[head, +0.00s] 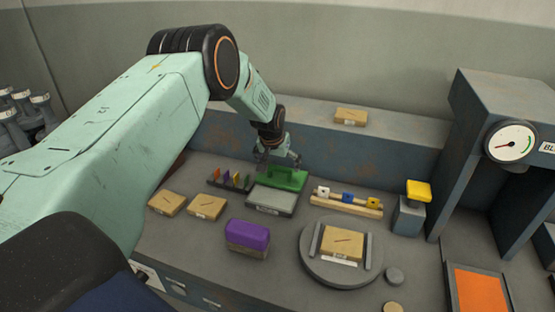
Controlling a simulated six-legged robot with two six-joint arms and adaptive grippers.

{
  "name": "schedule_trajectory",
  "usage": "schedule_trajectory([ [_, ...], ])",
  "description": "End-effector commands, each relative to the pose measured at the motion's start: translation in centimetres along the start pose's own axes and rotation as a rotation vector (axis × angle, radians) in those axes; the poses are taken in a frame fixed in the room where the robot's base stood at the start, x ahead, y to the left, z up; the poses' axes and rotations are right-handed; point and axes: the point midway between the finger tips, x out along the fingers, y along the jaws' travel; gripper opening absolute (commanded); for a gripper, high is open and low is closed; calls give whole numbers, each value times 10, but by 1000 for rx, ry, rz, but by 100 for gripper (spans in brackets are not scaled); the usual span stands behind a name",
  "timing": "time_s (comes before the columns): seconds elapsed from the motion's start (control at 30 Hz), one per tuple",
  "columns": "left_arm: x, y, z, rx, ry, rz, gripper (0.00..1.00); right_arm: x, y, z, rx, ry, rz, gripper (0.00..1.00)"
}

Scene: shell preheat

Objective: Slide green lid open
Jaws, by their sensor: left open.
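The green lid (288,181) lies on the bench behind a grey flat-topped box (271,202), which bears a small label on its front. A raised green handle stands on the lid. My left gripper (276,162) is at the lid's back left part, above or around the handle; whether it touches cannot be made out. Its fingers are small in the picture and look apart. My right gripper is not in the picture.
Left of the lid is a rack of coloured pegs (230,180). A purple block (247,237) and tan blocks (206,207) stand in front. A wooden rail with coloured blocks (346,202) is to the right, then a yellow-topped post (418,191) and a round turntable (315,267).

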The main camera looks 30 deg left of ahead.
Motion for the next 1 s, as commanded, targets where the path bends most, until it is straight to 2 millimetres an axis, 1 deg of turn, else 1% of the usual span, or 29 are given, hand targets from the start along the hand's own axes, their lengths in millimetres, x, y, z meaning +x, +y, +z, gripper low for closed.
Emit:
schedule_trajectory([
  [0.17, -20, 0, -1, -2, 3, 2, 98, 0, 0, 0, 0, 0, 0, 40],
  [0.5, -80, 0, 0, -1, 4, 2, 98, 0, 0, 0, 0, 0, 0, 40],
  [0.63, -99, 0, 0, 0, 4, 2, 98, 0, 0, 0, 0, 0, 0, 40],
  [0.8, -115, 0, 1, -1, 2, 1, 98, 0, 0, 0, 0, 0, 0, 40],
  [1.0, -120, 0, 2, 0, 1, 0, 98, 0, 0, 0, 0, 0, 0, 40],
])
